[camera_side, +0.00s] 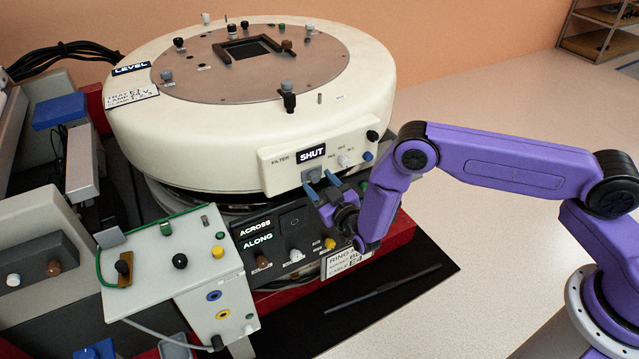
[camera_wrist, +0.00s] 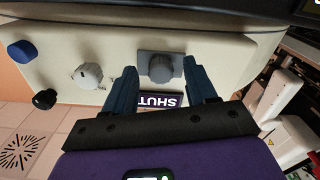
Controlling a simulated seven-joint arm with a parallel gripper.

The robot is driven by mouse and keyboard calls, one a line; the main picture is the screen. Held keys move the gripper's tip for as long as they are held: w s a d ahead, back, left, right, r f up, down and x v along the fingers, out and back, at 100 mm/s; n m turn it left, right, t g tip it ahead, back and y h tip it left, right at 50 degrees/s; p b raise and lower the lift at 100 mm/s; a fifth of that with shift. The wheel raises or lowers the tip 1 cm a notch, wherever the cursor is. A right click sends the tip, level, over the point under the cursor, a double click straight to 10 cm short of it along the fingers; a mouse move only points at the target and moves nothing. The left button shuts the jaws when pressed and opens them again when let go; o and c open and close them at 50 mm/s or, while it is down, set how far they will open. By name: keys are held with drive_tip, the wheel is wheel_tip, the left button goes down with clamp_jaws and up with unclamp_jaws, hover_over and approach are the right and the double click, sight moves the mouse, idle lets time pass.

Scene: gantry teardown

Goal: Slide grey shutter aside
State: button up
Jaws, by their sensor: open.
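The grey shutter (camera_wrist: 160,66) is a small grey plate with a round grey knob on the cream filter panel. It shows in the side view (camera_side: 312,174) just under the "SHUT" display (camera_side: 311,154). In the wrist view the display (camera_wrist: 158,101) is upside down and partly covered by my gripper. My gripper (camera_wrist: 163,80) has its two blue fingers apart, one on each side of the knob. It also shows in the side view (camera_side: 320,183), in front of the shutter. I cannot tell whether the fingers touch the plate.
A white knob (camera_wrist: 88,76), a blue knob (camera_wrist: 21,50) and a black knob (camera_wrist: 44,99) stand on the same panel. Below it is a dark control panel (camera_side: 293,222) with "ACROSS" and "ALONG" displays. A grey control box (camera_side: 180,262) stands to the left.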

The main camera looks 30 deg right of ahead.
sight(285, 184)
drive_tip(key=shift+w, duration=0.35)
clamp_jaws()
drive_tip(key=shift+a, duration=3.85)
drive_tip(key=shift+c, duration=0.6)
unclamp_jaws()
drive_tip(key=shift+o, duration=0.6)
